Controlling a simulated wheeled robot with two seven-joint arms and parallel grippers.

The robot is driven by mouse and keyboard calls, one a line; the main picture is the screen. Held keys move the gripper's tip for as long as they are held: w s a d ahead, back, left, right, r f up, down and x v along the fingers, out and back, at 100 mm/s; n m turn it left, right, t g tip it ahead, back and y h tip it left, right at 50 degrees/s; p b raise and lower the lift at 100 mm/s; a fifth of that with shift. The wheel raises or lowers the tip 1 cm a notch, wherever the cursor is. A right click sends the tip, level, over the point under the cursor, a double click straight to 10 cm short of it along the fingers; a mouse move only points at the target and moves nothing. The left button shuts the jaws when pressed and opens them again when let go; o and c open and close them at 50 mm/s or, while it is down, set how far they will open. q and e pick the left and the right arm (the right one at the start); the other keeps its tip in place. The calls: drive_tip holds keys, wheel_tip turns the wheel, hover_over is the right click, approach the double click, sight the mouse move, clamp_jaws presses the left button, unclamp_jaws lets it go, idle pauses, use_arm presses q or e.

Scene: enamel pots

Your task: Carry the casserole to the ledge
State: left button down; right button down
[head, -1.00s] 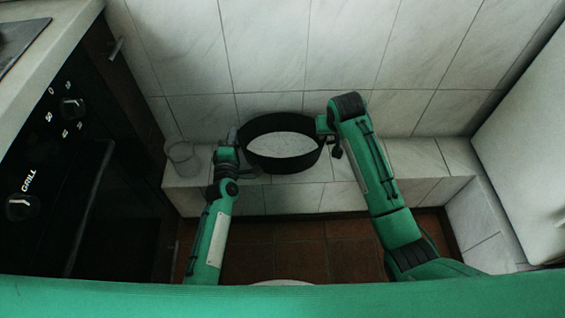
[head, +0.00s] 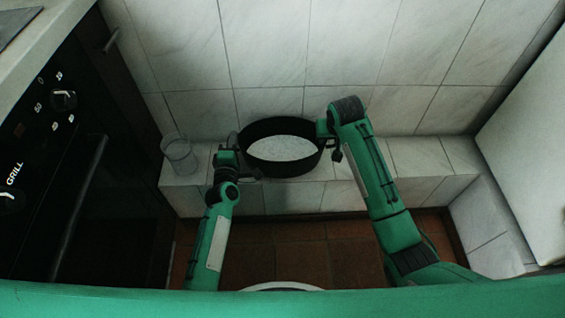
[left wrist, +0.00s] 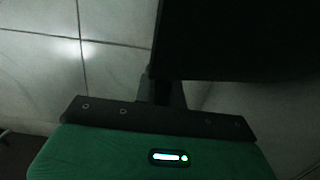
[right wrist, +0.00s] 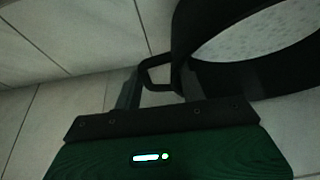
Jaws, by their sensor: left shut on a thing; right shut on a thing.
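The casserole (head: 283,168) is a round black pot with a pale speckled inside, held between my two grippers in the head view. It appears level, over or at the tiled ledge (head: 400,152); I cannot tell whether it touches. My left gripper (head: 232,146) is shut on its left side; its dark wall (left wrist: 235,40) fills the upper right of the left wrist view. My right gripper (head: 330,135) is shut at its right side. In the right wrist view the pot's looped handle (right wrist: 155,72) sits at the fingers. The left handle is mostly hidden.
A clear glass (head: 180,157) stands on the ledge left of the casserole. A black oven (head: 60,170) is at the left, a white cabinet (head: 525,150) at the right. Tiled wall rises behind the ledge. The ledge right of the pot is clear.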

use_arm(q)
drive_tip(key=shift+w+f+b, duration=0.1)
drive_tip(key=shift+f+b, duration=0.4)
drive_tip(key=shift+b, duration=0.25)
use_arm(e)
drive_tip(key=shift+w+d+f, duration=0.15)
drive_tip(key=shift+f, duration=0.45)
use_arm(q)
drive_tip(key=c, duration=1.7)
unclamp_jaws()
drive_tip(key=shift+f, duration=0.25)
drive_tip(key=shift+c, duration=0.2)
use_arm(e)
drive_tip(key=c, duration=1.1)
unclamp_jaws()
drive_tip(key=shift+f, duration=0.15)
use_arm(q)
drive_tip(key=shift+o, duration=1.3)
drive_tip(key=shift+s+r, duration=0.1)
drive_tip(key=shift+s, duration=0.1)
use_arm(e)
drive_tip(key=shift+o, duration=1.4)
drive_tip(key=shift+s, duration=0.2)
